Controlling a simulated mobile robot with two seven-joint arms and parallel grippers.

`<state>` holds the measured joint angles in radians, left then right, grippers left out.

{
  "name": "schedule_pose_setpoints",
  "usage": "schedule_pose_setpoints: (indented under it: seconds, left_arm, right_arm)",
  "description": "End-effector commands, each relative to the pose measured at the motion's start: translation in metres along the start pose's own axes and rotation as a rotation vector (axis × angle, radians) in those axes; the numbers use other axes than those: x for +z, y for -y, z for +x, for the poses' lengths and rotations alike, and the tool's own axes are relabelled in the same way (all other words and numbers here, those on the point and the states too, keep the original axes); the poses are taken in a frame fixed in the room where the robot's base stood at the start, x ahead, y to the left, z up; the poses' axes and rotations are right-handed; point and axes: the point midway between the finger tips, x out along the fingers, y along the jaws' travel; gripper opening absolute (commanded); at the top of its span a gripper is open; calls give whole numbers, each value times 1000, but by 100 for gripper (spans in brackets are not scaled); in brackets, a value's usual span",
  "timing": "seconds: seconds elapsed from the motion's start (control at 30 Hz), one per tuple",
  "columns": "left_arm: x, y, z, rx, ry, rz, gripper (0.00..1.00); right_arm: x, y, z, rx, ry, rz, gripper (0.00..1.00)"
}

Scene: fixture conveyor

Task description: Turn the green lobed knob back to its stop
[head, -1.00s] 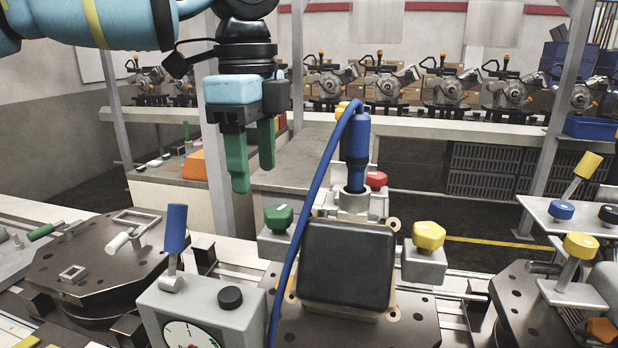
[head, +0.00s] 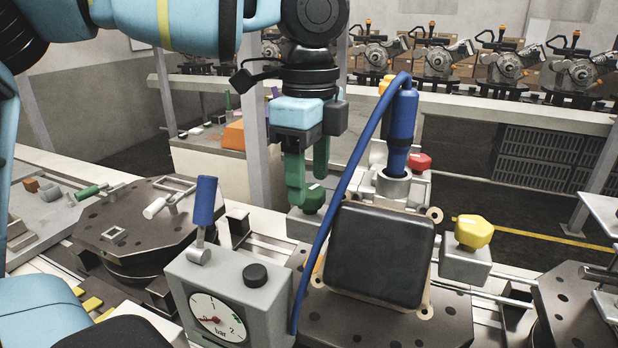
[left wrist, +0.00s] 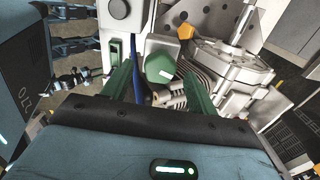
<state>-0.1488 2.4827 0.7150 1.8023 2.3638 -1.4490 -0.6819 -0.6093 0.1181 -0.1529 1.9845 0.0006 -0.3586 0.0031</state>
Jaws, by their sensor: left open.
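The green lobed knob (head: 314,199) sits on a grey block just left of the black square pad, partly hidden by my left gripper. In the left wrist view the knob (left wrist: 160,67) shows a white mark on its face and lies between the tips of the two green fingers, with a gap visible on each side. My left gripper (head: 307,183) points down over the knob, open and empty. It also shows in the left wrist view (left wrist: 156,72). My right gripper is not in view.
A blue hose (head: 335,205) arches close to the right of my left fingers. The black pad (head: 381,254), a pressure gauge box (head: 228,296) with a blue lever (head: 205,200), and a yellow knob (head: 473,232) stand around it. A red knob (head: 419,163) is behind.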

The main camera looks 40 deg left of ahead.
Motion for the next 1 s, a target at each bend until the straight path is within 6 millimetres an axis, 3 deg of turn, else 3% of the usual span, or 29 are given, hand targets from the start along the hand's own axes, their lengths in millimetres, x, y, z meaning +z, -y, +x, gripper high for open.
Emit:
schedule_pose_setpoints:
  seconds: [0.2,0.47,0.8,1.0]
  left_arm:
    - [0,0,13,1,0,0,59]
    - [0,0,14,1,-1,0,57]
    - [0,0,14,0,-1,0,14]
    - [0,0,14,0,-1,-12,14]
  right_arm:
    - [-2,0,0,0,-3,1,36]
    - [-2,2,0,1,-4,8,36]
    - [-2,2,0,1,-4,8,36]
    - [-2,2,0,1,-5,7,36]
